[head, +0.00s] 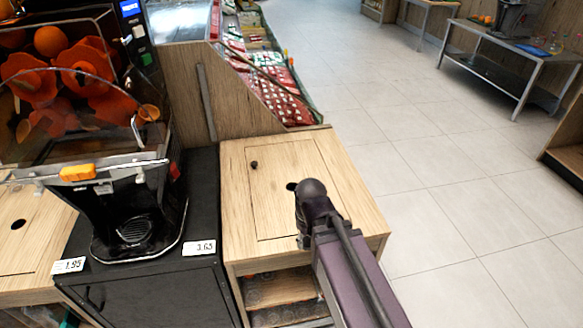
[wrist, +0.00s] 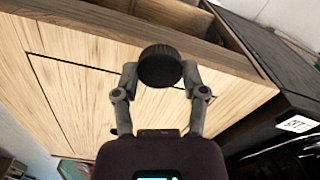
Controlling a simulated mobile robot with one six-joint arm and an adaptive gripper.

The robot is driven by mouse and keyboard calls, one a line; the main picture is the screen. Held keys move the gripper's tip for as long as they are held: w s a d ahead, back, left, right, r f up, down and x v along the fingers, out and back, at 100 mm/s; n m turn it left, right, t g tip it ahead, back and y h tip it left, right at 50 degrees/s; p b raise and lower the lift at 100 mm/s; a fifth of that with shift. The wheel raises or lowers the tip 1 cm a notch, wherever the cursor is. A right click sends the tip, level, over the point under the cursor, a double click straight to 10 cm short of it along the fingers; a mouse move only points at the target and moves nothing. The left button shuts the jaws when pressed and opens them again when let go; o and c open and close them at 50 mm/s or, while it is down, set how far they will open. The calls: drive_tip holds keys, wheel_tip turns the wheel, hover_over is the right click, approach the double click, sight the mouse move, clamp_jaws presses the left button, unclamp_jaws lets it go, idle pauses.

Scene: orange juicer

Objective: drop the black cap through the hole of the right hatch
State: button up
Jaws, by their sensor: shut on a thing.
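The black cap (wrist: 160,66) is round and dark. In the wrist view it is pinched between the two fingertips of my gripper (wrist: 161,76), which is shut on it. The right hatch (head: 269,205) is a light wood panel set in the counter top right of the juicer. My arm covers the hatch's right part there. The cap is held over the hatch side of the counter; its height is unclear. I cannot make out the hole in the wrist view.
A small dark round thing (head: 253,165) sits near the hatch's back left. The orange juicer (head: 135,215) stands on a black cabinet (head: 160,290) to the left. Open shelves (head: 285,290) lie under the counter. The tiled floor (head: 440,150) on the right is clear.

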drive_tip(key=shift+w+a, duration=0.25)
drive_tip(key=shift+w, duration=0.3)
drive_tip(key=w+a+r+p, duration=0.1)
drive_tip(key=w+a, duration=0.1)
drive_tip(key=w, duration=1.1)
drive_tip(key=w+a+r+p, duration=0.1)
drive_tip(key=w+a, duration=0.2)
drive_tip(key=w, duration=1.1)
drive_tip(key=shift+a, duration=0.3)
drive_tip(key=shift+w+f, duration=0.1)
drive_tip(key=shift+f+b, duration=1.9)
drive_tip(key=shift+b, duration=0.1)
drive_tip(key=shift+f+b, duration=0.8)
drive_tip(key=o, duration=0.8)
drive_tip(key=shift+c, duration=0.2)
